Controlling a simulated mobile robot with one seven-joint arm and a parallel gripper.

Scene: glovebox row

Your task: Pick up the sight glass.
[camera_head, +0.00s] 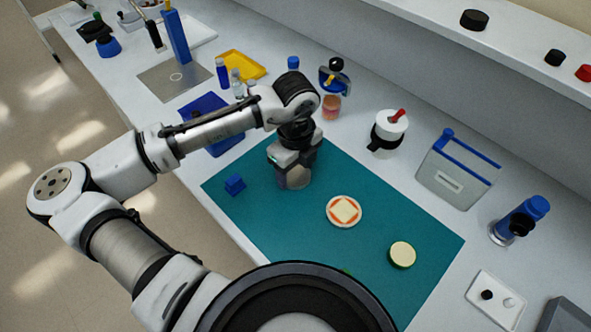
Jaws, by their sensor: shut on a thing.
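My gripper (291,163) points down over the far left part of the teal mat (300,232). It is shut on a greyish, see-through cylinder (294,180), which looks like the sight glass. The cylinder is upright, with its upper part hidden by my gripper. I cannot tell whether its base touches the mat or is slightly above it.
On the mat are a blue block (235,184), a white disc with an orange and cream pattern (344,211), and a cream-topped round piece (402,254). A grey caddy (455,180), a white canister (390,128) and an orange-filled jar (331,107) stand behind. A blue tray (222,142) lies left.

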